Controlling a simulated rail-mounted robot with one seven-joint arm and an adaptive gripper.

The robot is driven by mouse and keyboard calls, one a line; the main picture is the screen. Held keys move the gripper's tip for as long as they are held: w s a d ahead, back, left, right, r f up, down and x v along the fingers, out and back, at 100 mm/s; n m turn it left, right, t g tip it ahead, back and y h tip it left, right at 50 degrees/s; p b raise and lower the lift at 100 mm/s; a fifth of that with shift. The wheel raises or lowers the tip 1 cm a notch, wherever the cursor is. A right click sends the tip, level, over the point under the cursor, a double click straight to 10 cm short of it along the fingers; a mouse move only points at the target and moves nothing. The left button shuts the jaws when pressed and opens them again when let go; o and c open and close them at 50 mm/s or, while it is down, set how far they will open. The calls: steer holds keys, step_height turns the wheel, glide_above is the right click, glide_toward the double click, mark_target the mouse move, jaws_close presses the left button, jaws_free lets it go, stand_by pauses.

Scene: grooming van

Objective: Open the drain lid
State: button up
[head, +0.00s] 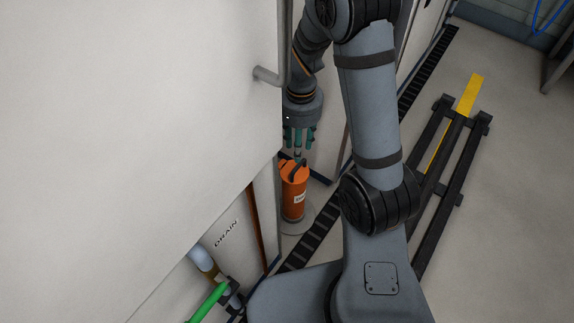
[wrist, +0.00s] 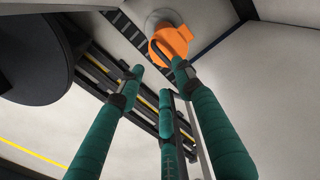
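The word DRAIN (head: 226,234) is printed on a white panel at lower left in the head view. I cannot pick out a lid with certainty. A round grey disc (head: 297,226) lies on the floor under an orange canister (head: 294,190), which has a dark handle on top and a small label. The wrist view also shows the orange canister (wrist: 172,42) and part of the grey disc (wrist: 158,16). My gripper (head: 299,143) has green fingers and is above the canister.
A large white wall (head: 140,110) with a grey handle (head: 268,76) fills the left. A green hose (head: 208,302) and pipe (head: 202,258) are at lower left. A black slotted floor strip (head: 318,225) runs past the canister. A dark rail frame (head: 450,150) stands right.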

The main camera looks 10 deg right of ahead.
mark_target(298, 168)
step_height(298, 168, down, 9)
steer(key=b, duration=0.4)
steer(key=shift+d, duration=0.1)
steer(key=shift+c, duration=0.3)
steer(key=c, duration=0.7)
jaws_close()
